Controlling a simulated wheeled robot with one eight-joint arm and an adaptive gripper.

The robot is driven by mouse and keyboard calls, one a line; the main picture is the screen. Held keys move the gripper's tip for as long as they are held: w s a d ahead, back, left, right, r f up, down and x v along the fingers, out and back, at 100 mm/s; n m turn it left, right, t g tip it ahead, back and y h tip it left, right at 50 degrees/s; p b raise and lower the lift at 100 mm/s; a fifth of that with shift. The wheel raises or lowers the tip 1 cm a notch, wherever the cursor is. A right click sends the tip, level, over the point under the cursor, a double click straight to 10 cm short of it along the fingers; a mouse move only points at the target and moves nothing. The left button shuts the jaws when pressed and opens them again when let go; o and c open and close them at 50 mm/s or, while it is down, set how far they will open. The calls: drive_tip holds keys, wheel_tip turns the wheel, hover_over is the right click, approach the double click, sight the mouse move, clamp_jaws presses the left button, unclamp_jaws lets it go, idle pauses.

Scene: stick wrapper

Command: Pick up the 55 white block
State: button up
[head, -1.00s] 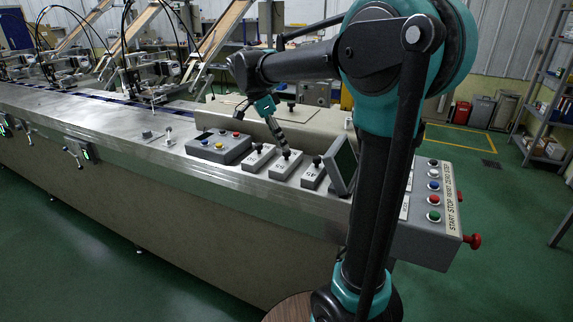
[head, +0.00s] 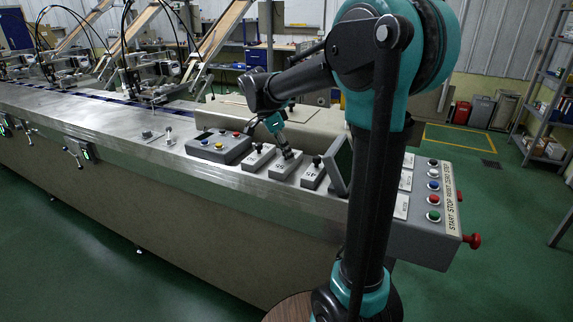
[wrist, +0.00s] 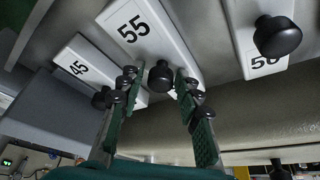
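The white 55 block (wrist: 150,35) has a black knob (wrist: 160,76) and is the middle block of the row in the head view (head: 283,168). It rests on the metal counter. My gripper (wrist: 158,84) is open, with one finger on each side of the knob in the wrist view. Gaps show between the fingers and the knob, so it is not gripped.
A 45 block (wrist: 80,68) and a 50 block (wrist: 262,40), each with a black knob, stand close on either side. A button box (head: 218,146) is left of the row. A tilted screen (head: 340,165) is close on the right. A raised ledge runs behind.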

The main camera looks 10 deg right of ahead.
clamp_jaws()
drive_tip(key=shift+r, duration=0.1)
